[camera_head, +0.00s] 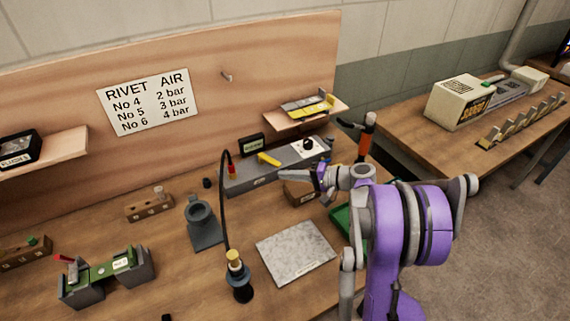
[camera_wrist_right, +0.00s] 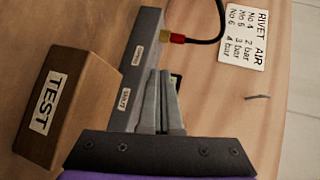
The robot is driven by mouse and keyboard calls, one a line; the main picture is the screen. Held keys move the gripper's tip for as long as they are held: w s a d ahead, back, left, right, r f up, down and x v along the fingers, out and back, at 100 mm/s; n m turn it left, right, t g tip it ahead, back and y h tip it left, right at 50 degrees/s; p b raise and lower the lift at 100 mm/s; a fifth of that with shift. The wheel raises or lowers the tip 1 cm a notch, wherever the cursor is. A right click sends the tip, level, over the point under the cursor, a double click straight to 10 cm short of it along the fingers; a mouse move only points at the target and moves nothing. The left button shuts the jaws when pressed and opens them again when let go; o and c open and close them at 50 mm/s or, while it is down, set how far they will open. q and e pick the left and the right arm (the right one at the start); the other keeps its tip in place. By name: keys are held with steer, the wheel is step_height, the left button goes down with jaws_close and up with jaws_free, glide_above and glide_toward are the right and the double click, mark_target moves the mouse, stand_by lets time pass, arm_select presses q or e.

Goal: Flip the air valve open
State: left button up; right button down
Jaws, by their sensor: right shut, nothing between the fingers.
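The grey air box (camera_head: 280,166) stands at the back of the bench, with a yellow valve lever (camera_head: 268,159) on its top and a dark-rimmed white dial to its right. The lever slants across the box top. My right gripper (camera_head: 312,173) is shut and empty, close to the front of the box and to the right of the lever. In the right wrist view its fingers (camera_wrist_right: 162,75) are together and overlap the labelled grey box (camera_wrist_right: 138,75). The lever cannot be made out there. My left gripper is not in view.
A black hose (camera_head: 223,195) with a red fitting rises left of the box. A wooden TEST block (camera_wrist_right: 65,105) is beside the gripper. A grey plate (camera_head: 295,252) lies in front. A shelf (camera_head: 330,113) with yellow items overhangs the box. An orange-handled tool (camera_head: 366,138) stands to the right.

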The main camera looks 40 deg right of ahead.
mark_target(272, 159)
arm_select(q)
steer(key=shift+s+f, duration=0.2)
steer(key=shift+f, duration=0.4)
arm_select(e)
steer(key=d+t, duration=0.1)
steer(key=d, duration=0.2)
steer(key=s+d+f+m+t, duration=0.1)
steer(key=d, duration=0.2)
steer(key=d+t, duration=0.1)
steer(key=d, duration=0.2)
steer(key=shift+s+d+f, duration=0.1)
steer(key=shift+s+f, duration=0.05)
steer(key=shift+s, duration=0.05)
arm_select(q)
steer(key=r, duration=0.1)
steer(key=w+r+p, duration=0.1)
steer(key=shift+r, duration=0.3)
arm_select(e)
steer(key=x, duration=1)
steer(key=shift+r, duration=0.25)
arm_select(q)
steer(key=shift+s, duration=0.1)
